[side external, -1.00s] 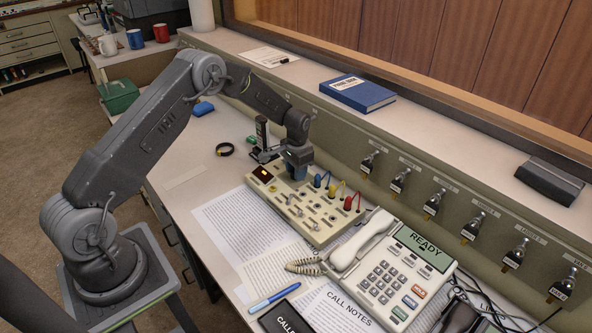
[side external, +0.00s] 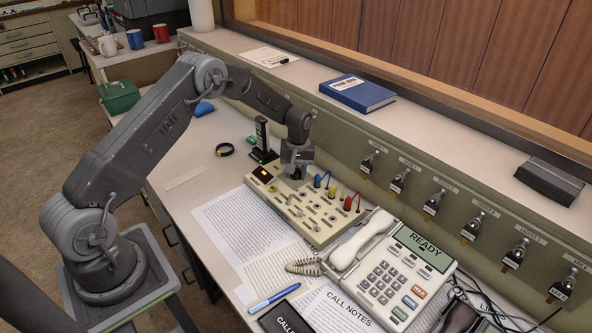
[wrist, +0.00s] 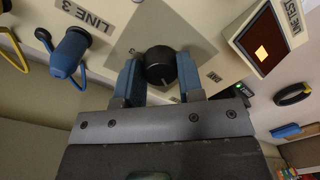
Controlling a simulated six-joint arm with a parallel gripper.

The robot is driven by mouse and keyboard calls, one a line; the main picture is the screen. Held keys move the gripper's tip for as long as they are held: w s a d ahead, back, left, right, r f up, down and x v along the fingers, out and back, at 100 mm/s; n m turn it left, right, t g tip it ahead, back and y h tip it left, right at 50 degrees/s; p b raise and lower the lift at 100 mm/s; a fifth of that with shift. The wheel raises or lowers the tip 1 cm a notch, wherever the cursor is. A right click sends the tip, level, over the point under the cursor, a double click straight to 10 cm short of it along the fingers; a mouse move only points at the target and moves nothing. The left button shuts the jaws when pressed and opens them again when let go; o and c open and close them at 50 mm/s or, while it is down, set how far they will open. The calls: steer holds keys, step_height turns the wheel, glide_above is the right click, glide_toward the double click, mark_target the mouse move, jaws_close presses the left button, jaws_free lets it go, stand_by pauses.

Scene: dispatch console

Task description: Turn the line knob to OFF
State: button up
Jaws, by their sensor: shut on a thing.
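In the wrist view the round black line knob (wrist: 160,66) sits on a light diamond-shaped plate (wrist: 185,30). A pale mark shows on its edge nearest the gripper. My gripper (wrist: 159,76) is shut on the knob, with one blue finger pad on each side. A small label (wrist: 214,76) beside the right finger is partly hidden and I cannot read it. In the side external view my gripper (side external: 296,172) points down at the far left end of the cream switch panel (side external: 300,212) and hides the knob.
A lit indicator (side external: 263,174) stands on the panel beside the gripper. Blue, yellow and red plugs (side external: 332,190) with cords are close on its right. A black upright device (side external: 262,135) stands just behind on the left. The telephone (side external: 390,270) is at the right.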

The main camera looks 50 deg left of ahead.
mark_target(298, 170)
steer(key=shift+n, duration=1.6)
steer(key=o, duration=0.9)
steer(key=shift+r, duration=0.1)
steer(key=r, duration=1.3)
steer(key=shift+w+d+r, duration=0.15)
steer(key=shift+w+r, duration=0.2)
